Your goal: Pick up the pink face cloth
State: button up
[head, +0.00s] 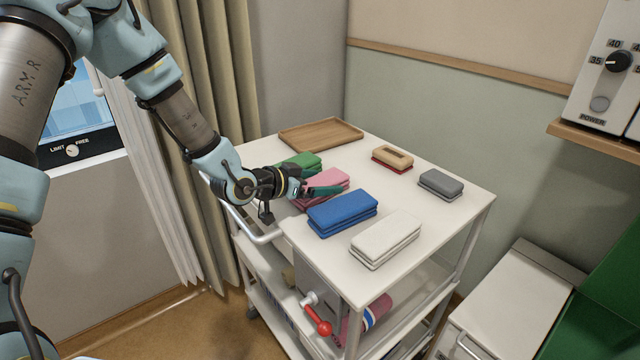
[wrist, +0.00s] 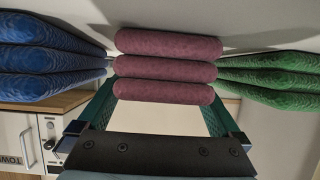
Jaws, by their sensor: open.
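The pink face cloth (head: 328,177) lies folded in a thick stack on the white trolley top, between the green and blue cloths. My gripper (head: 318,191) is at its near side and hides part of it in the head view. In the wrist view the pink cloth (wrist: 168,67) shows as three rounded folds, end-on. The teal fingers of my gripper (wrist: 160,112) are apart and point at it, one towards each side. Nothing is held. Whether a finger touches the cloth I cannot tell.
A blue cloth (head: 342,213) and a green cloth (head: 303,161) flank the pink one closely. A white cloth (head: 386,238), a grey cloth (head: 440,184), a brush (head: 392,158) and a wooden tray (head: 320,134) share the trolley top (head: 470,205).

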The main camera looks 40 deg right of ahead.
jog(key=c, duration=1.1)
